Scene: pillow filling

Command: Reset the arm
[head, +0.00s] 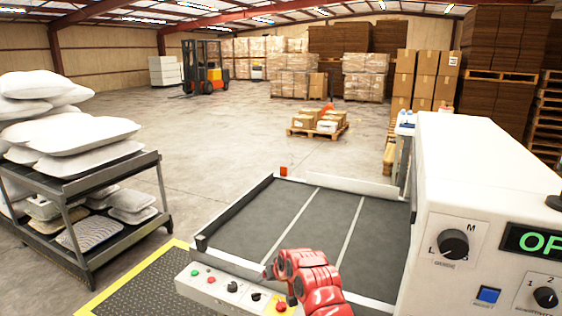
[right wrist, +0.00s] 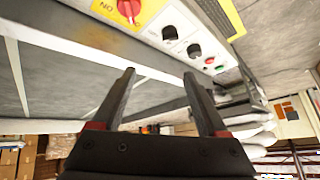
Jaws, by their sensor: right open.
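My right arm is red and comes in at the bottom middle of the head view, over the front edge of the machine's bed. My right gripper (right wrist: 158,82) is open in the right wrist view, with two dark fingers spread apart and nothing between them. In that view it is close to the control panel (right wrist: 180,30), which has a red knob and black knobs. The panel also shows in the head view (head: 222,288), partly hidden by my arm. My left gripper is in neither view.
A grey machine bed (head: 330,225) with low rails lies in front. A white machine housing (head: 480,160) stands at the right. A dark rack (head: 110,175) with white pillows (head: 75,130) stands at the left. The floor behind is mostly clear, with a pallet of boxes (head: 318,122) on it.

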